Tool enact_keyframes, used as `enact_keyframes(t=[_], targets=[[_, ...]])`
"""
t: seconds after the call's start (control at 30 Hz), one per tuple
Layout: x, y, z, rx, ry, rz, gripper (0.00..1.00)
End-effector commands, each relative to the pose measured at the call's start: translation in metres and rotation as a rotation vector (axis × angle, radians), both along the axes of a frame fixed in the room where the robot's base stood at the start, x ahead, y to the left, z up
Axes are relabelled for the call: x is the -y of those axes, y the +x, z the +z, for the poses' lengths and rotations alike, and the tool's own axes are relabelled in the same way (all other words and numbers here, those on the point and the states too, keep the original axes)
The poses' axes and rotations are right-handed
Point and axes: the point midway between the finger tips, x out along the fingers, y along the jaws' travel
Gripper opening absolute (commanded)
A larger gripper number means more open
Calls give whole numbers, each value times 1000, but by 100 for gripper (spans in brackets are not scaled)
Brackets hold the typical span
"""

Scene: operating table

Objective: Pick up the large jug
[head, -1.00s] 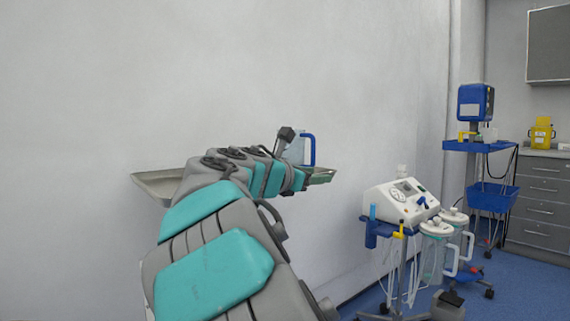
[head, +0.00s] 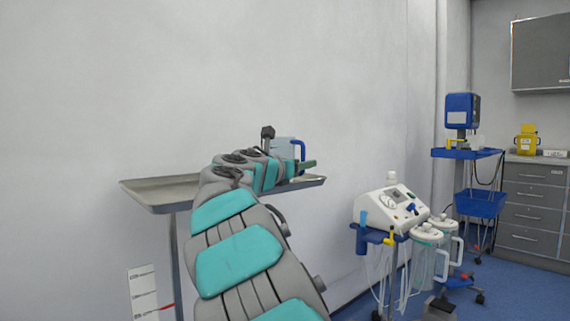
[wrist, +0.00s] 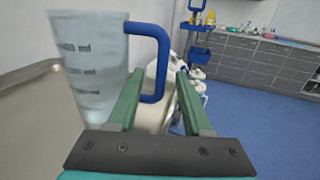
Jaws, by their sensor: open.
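The large jug (head: 283,147) is translucent with a blue handle and stands upright at the right end of a metal tray table, partly hidden by my arm in the head view. In the wrist view the jug (wrist: 88,65) is at left, with ml markings on its side. Its blue handle (wrist: 162,60) faces right. My gripper (wrist: 160,76) is open, and the handle's upright part appears between its two green fingers. The left finger overlaps the gap between jug body and handle. I cannot tell whether the fingers touch it. In the head view my gripper (head: 308,164) is beside the jug.
The metal tray (head: 150,190) stands against the white wall; its left part is bare. A white medical device on a stand (head: 390,208) is to the right, with clear canisters (head: 424,255). A blue trolley (head: 467,153) and grey drawers (head: 533,205) stand farther back. Blue floor is open between.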

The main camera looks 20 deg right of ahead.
Motion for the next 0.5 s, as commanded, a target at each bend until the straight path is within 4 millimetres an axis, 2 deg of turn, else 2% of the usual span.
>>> enact_keyframes(t=[0.1, 0.3, 0.5], targets=[[15, 11, -2, -1, 3, -1, 50], [32, 23, -1, 1, 2, -1, 50], [33, 24, 0, 1, 1, -1, 50]])
